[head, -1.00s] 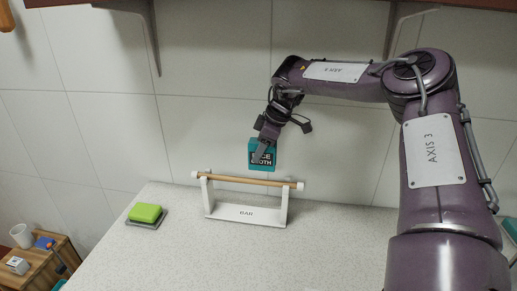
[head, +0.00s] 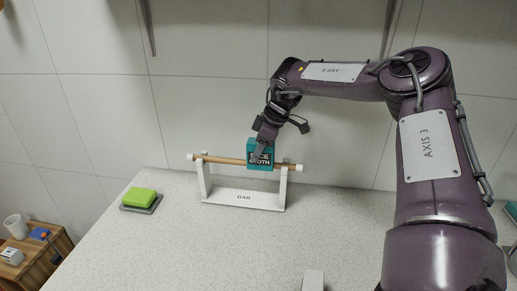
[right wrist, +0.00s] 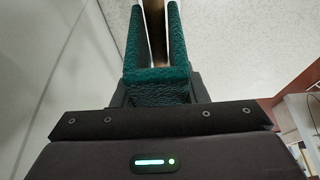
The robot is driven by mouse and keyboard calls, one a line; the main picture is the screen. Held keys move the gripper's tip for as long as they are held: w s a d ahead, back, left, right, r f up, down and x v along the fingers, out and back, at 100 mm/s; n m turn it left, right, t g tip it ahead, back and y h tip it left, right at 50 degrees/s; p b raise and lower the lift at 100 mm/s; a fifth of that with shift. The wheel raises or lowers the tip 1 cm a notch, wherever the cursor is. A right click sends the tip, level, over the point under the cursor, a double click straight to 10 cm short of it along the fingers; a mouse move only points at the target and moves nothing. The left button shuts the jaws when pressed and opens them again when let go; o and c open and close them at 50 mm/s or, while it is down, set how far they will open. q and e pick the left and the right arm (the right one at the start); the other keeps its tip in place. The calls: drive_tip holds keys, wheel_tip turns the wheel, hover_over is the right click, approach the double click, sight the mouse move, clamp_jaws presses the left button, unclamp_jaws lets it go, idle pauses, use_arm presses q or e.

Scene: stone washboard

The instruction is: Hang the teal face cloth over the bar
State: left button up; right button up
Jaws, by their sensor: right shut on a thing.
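The teal face cloth (head: 268,158), a folded piece with white lettering, is at the right part of the wooden bar (head: 225,160). The bar rests on a white stand (head: 243,200) labelled BAR on the counter. My right gripper (head: 262,149) is shut on the upper part of the cloth. In the right wrist view, the cloth (right wrist: 133,45) has two teal flaps, one on each side of the bar (right wrist: 155,30), so it straddles the bar. Whether its fold touches the bar I cannot tell. My left gripper is not in view.
A green sponge (head: 139,197) lies on a grey dish left of the stand. A wooden side table (head: 45,262) with a white cup (head: 16,226) stands lower left. The tiled wall is close behind the stand. A pale block (head: 313,281) shows at the bottom edge.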

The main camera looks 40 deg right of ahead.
sight(259, 164)
drive_tip(key=shift+f+b, duration=2.35)
drive_tip(key=shift+f, duration=0.5)
drive_tip(key=o, duration=1.1)
drive_tip(key=shift+o, duration=0.2)
drive_tip(key=b+v, duration=0.1)
drive_tip(key=v, duration=0.7)
drive_tip(key=shift+f, duration=0.1)
drive_tip(key=shift+f, duration=0.1)
